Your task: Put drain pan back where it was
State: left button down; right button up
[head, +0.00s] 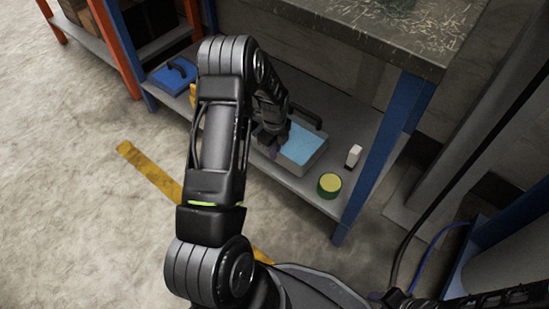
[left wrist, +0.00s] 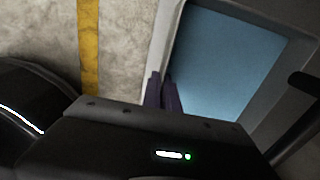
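The drain pan (head: 304,151) is a grey rectangular tray with a light blue inside and a dark handle at its far side. It appears to rest on the lower shelf of the workbench. In the left wrist view the pan (left wrist: 230,55) fills the upper right. My left gripper (head: 270,142) is at the pan's near left wall, partly hidden by its own arm. In the left wrist view its two purple-grey fingers (left wrist: 162,92) are close together with the pan's rim between them. My right gripper is not in view.
On the lower shelf (head: 312,187), a yellow-green round tin (head: 329,185) and a small white bottle (head: 354,156) stand right of the pan. A blue case (head: 172,78) lies at the shelf's left end. A blue bench leg (head: 385,150) stands at the right. The floor in front is open.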

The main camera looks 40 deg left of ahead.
pick_arm(q)
jog(key=shift+f+b, duration=0.55)
jog(key=shift+f, duration=1.15)
jog(key=c, duration=2.1)
grip_release()
jog(key=shift+f, duration=0.2)
jog(key=o, duration=0.5)
jog(key=shift+r, duration=0.1)
jog(key=shift+c, duration=0.2)
jog(key=shift+r, duration=0.5)
notch_tip(320, 180, up, 11)
jog(key=p, duration=0.4)
jog(key=shift+r+p, duration=0.1)
jog(key=shift+p, duration=0.25)
